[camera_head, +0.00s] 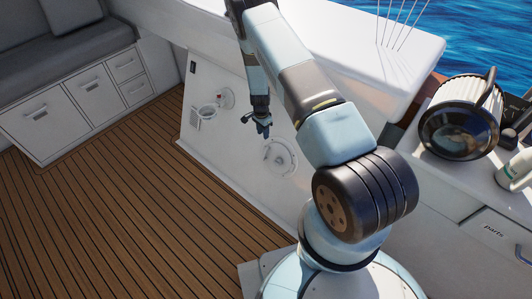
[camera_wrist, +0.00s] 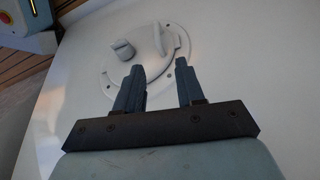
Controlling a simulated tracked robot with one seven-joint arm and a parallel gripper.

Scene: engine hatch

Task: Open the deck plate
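The deck plate (camera_head: 281,157) is a round white disc set in the white slanted panel, and it looks closed. In the wrist view the deck plate (camera_wrist: 145,46) shows a stubby knob on its left and a raised tab at its right edge. Screw heads dot its rim. My gripper (camera_head: 263,131) hangs in front of the panel, just up and left of the plate. In the wrist view my gripper (camera_wrist: 159,67) has its two dark fingers apart with nothing between them. The fingertips overlap the plate's near edge in the picture; I cannot tell whether they touch.
The wooden deck floor (camera_head: 120,220) is clear. Grey-cushioned lockers (camera_head: 90,95) stand at the left. A large lamp (camera_head: 460,125) and a pale bottle (camera_head: 515,168) stand on the right counter.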

